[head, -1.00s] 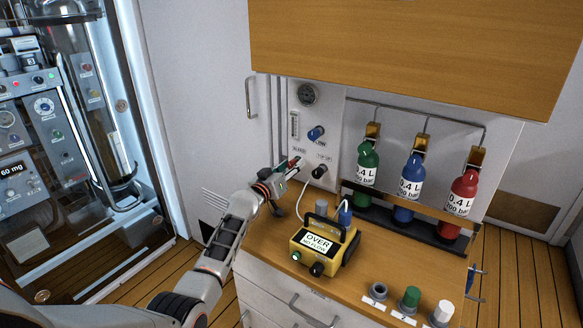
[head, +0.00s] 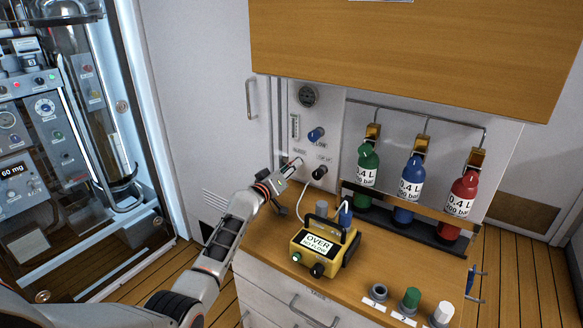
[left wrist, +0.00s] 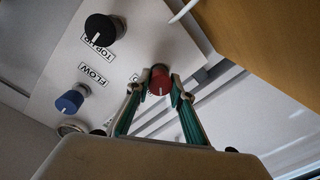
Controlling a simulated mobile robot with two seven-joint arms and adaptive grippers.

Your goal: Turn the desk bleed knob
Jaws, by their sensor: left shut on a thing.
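The red bleed knob (left wrist: 160,82) sits on the light panel in the left wrist view, its white mark pointing down in that picture. The label beside it is mostly covered. The two green-sided fingers of my left gripper (left wrist: 161,93) are closed on the knob from both sides. In the head view my left gripper (head: 291,168) is at the left part of the panel (head: 331,101) and hides most of the knob. My right gripper is not in view.
A black TOP UP knob (left wrist: 100,27) and a blue FLOW knob (left wrist: 69,102) are on the same panel. A yellow meter (head: 325,245) reading OVER stands on the desk below. Green, blue and red bottles (head: 412,176) stand to the right.

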